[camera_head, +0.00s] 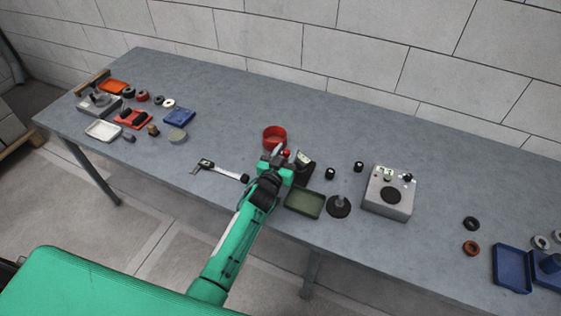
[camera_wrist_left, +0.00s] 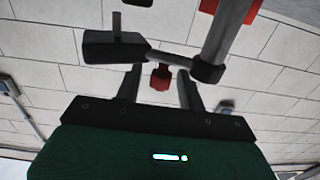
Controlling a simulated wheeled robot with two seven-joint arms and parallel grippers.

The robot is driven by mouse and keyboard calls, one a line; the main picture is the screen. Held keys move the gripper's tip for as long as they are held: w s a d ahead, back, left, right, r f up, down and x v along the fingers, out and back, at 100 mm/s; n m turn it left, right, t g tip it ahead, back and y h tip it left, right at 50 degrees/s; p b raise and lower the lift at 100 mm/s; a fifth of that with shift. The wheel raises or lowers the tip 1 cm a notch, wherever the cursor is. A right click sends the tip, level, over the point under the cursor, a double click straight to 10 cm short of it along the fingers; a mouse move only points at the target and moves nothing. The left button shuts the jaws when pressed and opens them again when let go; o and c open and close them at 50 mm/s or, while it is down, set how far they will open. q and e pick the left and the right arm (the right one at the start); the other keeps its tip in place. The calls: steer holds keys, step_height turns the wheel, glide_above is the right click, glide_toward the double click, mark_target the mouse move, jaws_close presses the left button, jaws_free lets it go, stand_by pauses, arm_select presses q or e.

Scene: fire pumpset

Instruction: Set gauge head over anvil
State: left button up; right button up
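My left gripper (camera_head: 283,158) is over the middle of the table, beside a dark device with a pale face (camera_head: 305,161), which may be the gauge. In the left wrist view, my two dark fingers (camera_wrist_left: 162,88) stand apart, with a red knob (camera_wrist_left: 160,77) between them and gaps on both sides. Above them are a dark block (camera_wrist_left: 115,46), a crossbar and a grey post (camera_wrist_left: 224,35), apparently the gauge stand. The red knob also shows in the head view (camera_head: 286,153). I cannot clearly identify the anvil or the gauge head; my gripper hides part of the stand. My right gripper is out of view.
A caliper-like tool (camera_head: 220,171) lies left. A green tray (camera_head: 304,202), a round black base with a post (camera_head: 339,207) and a grey box (camera_head: 388,203) stand right. Loose parts and trays fill both table ends.

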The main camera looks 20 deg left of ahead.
arm_select(q)
steer(key=s+a+b, duration=0.2)
steer(key=s, duration=1.1)
steer(key=shift+s+b, duration=0.15)
steer(key=shift+b, duration=0.15)
steer(key=shift+c, duration=0.5)
